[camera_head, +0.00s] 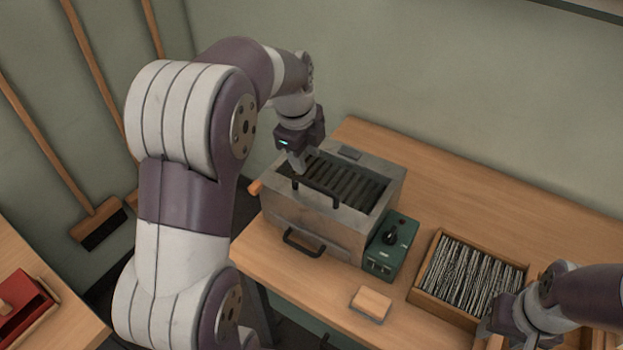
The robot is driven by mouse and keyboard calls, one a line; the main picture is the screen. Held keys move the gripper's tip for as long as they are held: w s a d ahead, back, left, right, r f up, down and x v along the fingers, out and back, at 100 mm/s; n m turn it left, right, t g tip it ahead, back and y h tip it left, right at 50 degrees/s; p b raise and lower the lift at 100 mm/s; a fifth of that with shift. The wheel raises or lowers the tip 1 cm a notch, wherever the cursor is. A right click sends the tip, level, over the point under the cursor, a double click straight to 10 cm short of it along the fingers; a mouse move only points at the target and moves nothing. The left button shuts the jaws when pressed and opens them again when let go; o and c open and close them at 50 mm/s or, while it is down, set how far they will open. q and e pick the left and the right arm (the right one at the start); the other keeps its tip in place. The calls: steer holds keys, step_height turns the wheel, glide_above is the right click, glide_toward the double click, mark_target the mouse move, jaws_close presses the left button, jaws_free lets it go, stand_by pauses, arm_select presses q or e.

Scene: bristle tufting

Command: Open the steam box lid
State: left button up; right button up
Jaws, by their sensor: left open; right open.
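The steam box (345,235) is a grey metal box on the wooden table. Its top shows a recess with dark slats (345,184) running across it. I cannot tell whether the slatted part is the lid or the inside. My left gripper (299,168) points down at the top's left end; its fingertips are small, and contact is unclear. My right gripper (494,326) is at the lower right, by the tray, its fingers partly hidden.
A green control box (390,248) with a black knob stands against the steam box's right side. A wooden tray (425,290) of bristles lies further right. The table's back right is clear. Brooms lean at left.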

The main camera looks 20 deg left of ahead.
mark_target(310, 182)
arm_select(q)
steer(key=f, duration=0.3)
steer(key=w+f, duration=0.1)
steer(key=f, duration=0.4)
steer(key=shift+w+f+p, duration=0.3)
steer(key=shift+w+f, duration=0.05)
steer(key=shift+w, duration=0.05)
steer(key=shift+r, duration=0.1)
jaws_close()
